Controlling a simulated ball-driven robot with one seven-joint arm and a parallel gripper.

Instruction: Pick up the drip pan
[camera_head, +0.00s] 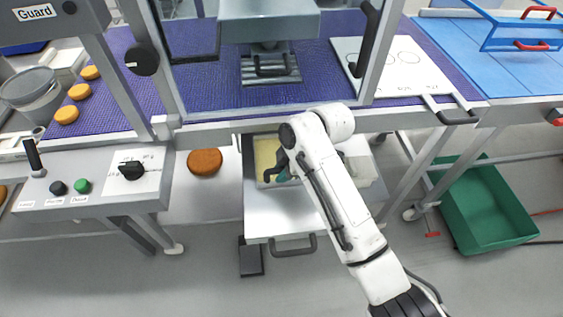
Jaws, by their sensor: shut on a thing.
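The drip pan (265,155) is a shallow, light rectangular pan with a pale yellow inside, below the purple belt at the middle of the view. My gripper (278,172) is at its front left part and appears shut on its edge. My white arm crosses in front and hides much of the pan's middle. The pan is over a grey metal drawer or shelf (285,215) with a dark front handle (292,247). I cannot tell whether the pan touches that surface.
The purple belt (205,90) and its frame run above the pan. A round brown patty (205,162) lies left of the pan. A control panel (95,180) stands at left. A green crate (490,205) is on the floor at right. The front floor is mostly clear.

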